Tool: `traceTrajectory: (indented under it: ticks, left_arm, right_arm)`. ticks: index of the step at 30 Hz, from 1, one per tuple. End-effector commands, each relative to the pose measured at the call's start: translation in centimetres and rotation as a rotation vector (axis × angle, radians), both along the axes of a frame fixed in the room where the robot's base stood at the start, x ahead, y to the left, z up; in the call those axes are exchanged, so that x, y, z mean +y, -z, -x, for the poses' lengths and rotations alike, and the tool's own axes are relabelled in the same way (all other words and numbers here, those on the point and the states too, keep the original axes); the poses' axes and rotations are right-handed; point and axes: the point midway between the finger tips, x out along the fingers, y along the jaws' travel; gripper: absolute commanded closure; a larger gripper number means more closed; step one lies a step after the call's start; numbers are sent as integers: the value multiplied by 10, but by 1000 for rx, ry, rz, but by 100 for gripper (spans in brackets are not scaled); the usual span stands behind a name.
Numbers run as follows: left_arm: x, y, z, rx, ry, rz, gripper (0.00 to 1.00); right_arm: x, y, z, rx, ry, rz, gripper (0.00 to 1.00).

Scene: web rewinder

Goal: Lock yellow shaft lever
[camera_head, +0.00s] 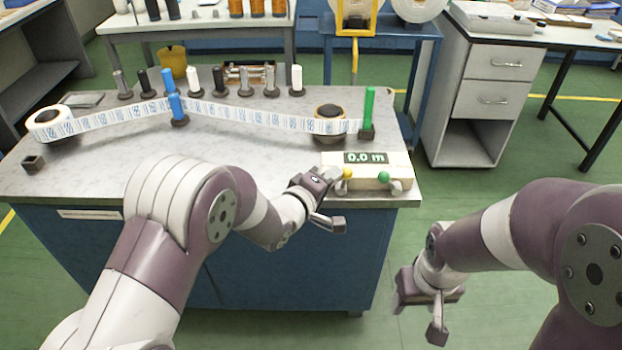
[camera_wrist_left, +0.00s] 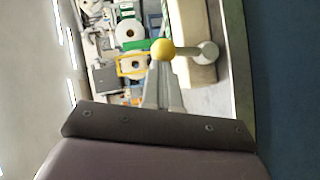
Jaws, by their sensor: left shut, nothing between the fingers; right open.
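The yellow shaft lever shows as a yellow ball knob (camera_head: 347,173) on the front of the pale counter box, at the table's front right edge. In the left wrist view the yellow knob (camera_wrist_left: 162,48) is just beyond my fingertips. My left gripper (camera_head: 335,176) is shut and empty, its tips close to the knob; I cannot tell whether they touch it. The closed fingers also show in the left wrist view (camera_wrist_left: 162,82). My right gripper (camera_head: 405,296) is open, low in front of the table's right end, away from the lever.
A green knob (camera_head: 384,177) sits right of the yellow one. The counter box (camera_head: 398,161) reads 0.0 m. Behind it, a printed web (camera_head: 255,119) runs between two rolls past a blue roller (camera_head: 177,106). A green post (camera_head: 369,106) stands behind the box.

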Motion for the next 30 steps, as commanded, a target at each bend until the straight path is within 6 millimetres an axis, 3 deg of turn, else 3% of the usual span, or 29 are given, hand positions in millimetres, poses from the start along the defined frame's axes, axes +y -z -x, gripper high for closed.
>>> traceTrajectory:
  ticks: [3, 10, 30]
  left_arm:
    - [-8, -8, 0, 0, 2, -105, 100]
    - [-22, -6, 0, 1, 1, -286, 100]
    - [-39, -3, 0, 0, 0, -279, 100]
  right_arm:
    - [0, -16, 0, 0, 0, 0, 41]
    - [0, -23, 0, 0, 0, 0, 41]
    - [0, -22, 0, 0, 0, 0, 41]
